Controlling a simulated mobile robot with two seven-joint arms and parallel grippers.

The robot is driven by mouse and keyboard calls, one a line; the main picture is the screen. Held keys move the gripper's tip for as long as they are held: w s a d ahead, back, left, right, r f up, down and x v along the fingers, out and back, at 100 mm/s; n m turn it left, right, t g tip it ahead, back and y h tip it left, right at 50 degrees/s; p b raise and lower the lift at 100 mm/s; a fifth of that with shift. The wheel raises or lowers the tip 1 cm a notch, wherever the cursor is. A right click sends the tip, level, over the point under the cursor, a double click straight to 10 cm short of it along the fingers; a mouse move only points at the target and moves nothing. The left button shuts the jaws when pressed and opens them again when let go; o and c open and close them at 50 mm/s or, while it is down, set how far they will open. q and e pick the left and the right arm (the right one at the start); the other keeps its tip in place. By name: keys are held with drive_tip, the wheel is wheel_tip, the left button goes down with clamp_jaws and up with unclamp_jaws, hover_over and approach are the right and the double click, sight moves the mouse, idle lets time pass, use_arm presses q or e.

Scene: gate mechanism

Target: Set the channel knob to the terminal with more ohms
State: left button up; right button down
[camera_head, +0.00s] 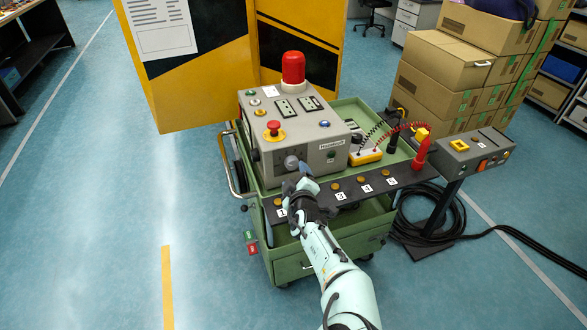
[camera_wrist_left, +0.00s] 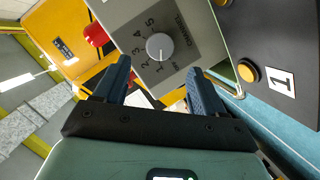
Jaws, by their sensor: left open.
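The channel knob (camera_wrist_left: 160,46) is a grey round dial on the front of a grey control box (camera_head: 317,150). Its scale carries numbers from 1 to 5 in the left wrist view. A light pointer line on it faces the lower edge, near the 1; its exact setting is hard to tell. The knob also shows in the head view (camera_head: 291,162). My left gripper (camera_wrist_left: 162,78) is open, its blue fingers short of the knob and on either side of it. Orange-topped terminals (camera_head: 361,180) with white number labels sit along a dark strip; one terminal (camera_wrist_left: 248,71) is labelled 1.
A red beacon (camera_head: 293,67) and red stop button (camera_head: 273,128) top the box. A yellow-white meter (camera_head: 366,157) with cables sits on the green cart (camera_head: 345,245); its reading is illegible. A small grey box (camera_head: 470,152) stands on a post at right. Floor is clear at left.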

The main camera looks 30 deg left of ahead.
sight(292, 165)
use_arm(q)
drive_tip(key=x, duration=0.6)
drive_tip(key=shift+w+a, duration=0.15)
drive_tip(key=shift+w, duration=0.2)
drive_tip(key=c, duration=1.1)
drive_tip(key=shift+o, duration=0.2)
